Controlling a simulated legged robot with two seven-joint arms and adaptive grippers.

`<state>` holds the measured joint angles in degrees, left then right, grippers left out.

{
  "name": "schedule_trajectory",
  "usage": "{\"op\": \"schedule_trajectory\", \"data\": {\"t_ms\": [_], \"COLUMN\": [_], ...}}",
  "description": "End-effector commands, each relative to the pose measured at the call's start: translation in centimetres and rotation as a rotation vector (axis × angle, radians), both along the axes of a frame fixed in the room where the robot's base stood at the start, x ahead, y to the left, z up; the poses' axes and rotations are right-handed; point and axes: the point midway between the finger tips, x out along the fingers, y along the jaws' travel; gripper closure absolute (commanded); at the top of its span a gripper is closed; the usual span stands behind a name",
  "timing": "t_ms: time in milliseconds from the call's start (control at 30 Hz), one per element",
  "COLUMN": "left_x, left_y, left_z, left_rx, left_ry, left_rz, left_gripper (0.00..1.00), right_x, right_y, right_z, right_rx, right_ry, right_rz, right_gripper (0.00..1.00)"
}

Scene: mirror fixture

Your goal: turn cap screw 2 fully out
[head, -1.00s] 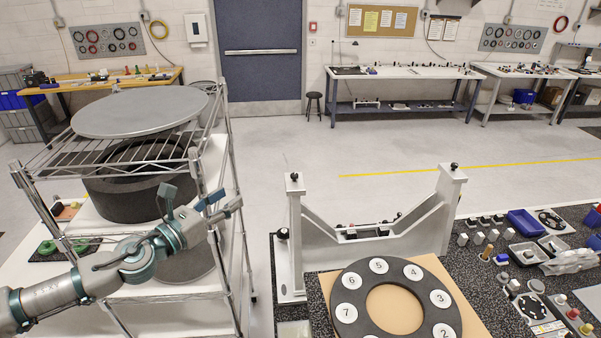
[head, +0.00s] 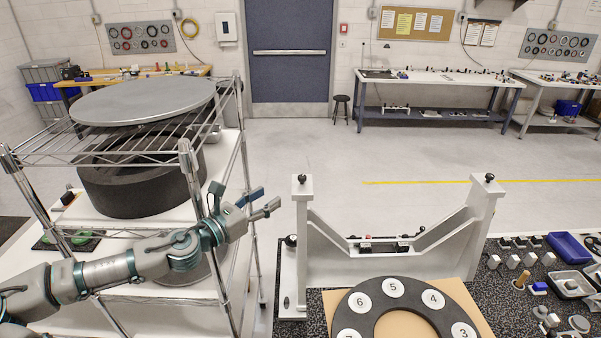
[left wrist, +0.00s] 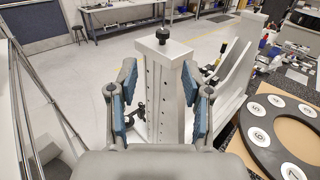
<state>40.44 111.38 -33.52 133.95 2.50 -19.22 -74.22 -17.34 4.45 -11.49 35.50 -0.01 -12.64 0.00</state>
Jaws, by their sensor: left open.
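The pale mirror fixture (head: 390,238) stands on the dark speckled bench top, with an upright post at each end. A black knobbed screw caps the left post (head: 302,180) and another caps the right post (head: 490,178). More dark knobs sit low at the left post's side (head: 291,240). I see no number marking cap screw 2. My left gripper (head: 262,201) is open and empty, left of the left post. In the left wrist view its fingers (left wrist: 161,105) are spread either side of the post (left wrist: 170,90), whose top screw (left wrist: 162,34) lies beyond them. My right gripper is out of view.
A dark ring with numbered white discs (head: 354,303) lies on a tan board in front of the fixture. A wire rack (head: 188,165) with a round grey plate (head: 143,100) stands close left of my arm. Small parts and a blue bin (head: 568,247) fill the right bench.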

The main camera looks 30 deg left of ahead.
Motion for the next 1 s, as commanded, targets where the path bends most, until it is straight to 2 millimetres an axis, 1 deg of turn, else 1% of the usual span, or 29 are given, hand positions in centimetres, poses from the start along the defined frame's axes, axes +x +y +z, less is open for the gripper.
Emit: {"op": "schedule_trajectory", "data": {"t_ms": [33,100,500,633,800,1000], "left_x": [1.0,2.2,7.7,9.6,11.6,12.3], "left_y": [-0.3,-0.7,-1.6,-2.0,-2.3,-2.6], "left_z": [0.4,0.6,0.7,0.5,0.3,0.1], "left_rx": [-0.009,-0.008,-0.012,-0.009,-0.006,-0.002], "left_ry": [0.006,0.004,-0.002,0.000,-0.001,0.000], "left_rz": [-0.001,-0.003,0.002,0.000,0.002,0.002], "left_gripper": [0.51,0.51,0.51,0.51,0.51,0.51], "right_x": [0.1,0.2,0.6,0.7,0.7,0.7], "right_y": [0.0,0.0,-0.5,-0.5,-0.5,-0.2], "right_z": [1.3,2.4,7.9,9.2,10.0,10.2], "right_rx": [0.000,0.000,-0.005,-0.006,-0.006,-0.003], "right_ry": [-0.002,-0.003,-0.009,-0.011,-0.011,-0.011], "right_rz": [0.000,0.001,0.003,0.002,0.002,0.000], "right_gripper": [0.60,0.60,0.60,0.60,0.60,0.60]}}
